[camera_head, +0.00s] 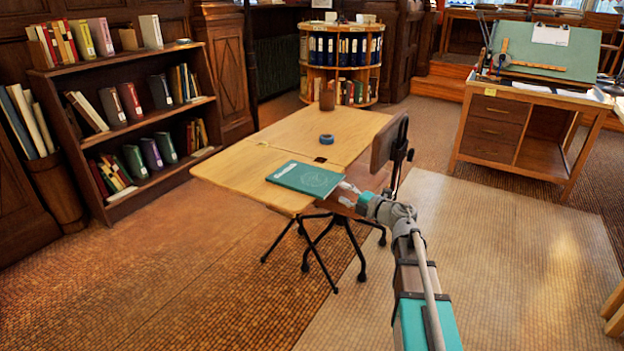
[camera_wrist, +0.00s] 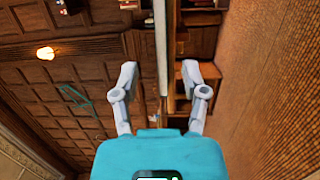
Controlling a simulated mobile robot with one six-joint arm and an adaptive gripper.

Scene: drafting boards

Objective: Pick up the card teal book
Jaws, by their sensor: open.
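The teal book (camera_head: 302,177) lies flat on the wooden desk (camera_head: 225,172), near its front right edge, with pale lettering and a round mark on its cover. My gripper (camera_head: 345,188) is at the book's right side, close to its edge; I cannot tell whether it touches. In the wrist view my gripper (camera_wrist: 157,68) is open, its two fingers spread apart. A thin pale strip (camera_wrist: 161,60) runs upright between them, with a brown band beside it. They look like the book and desktop seen edge-on, but I cannot be sure.
A blue tape roll (camera_head: 327,139) and a brown cup (camera_head: 327,100) stand farther back on the desk. A chair back (camera_head: 384,145) is close beyond my gripper. A bookshelf (camera_head: 150,118) stands at left, a drafting desk (camera_head: 495,123) at right.

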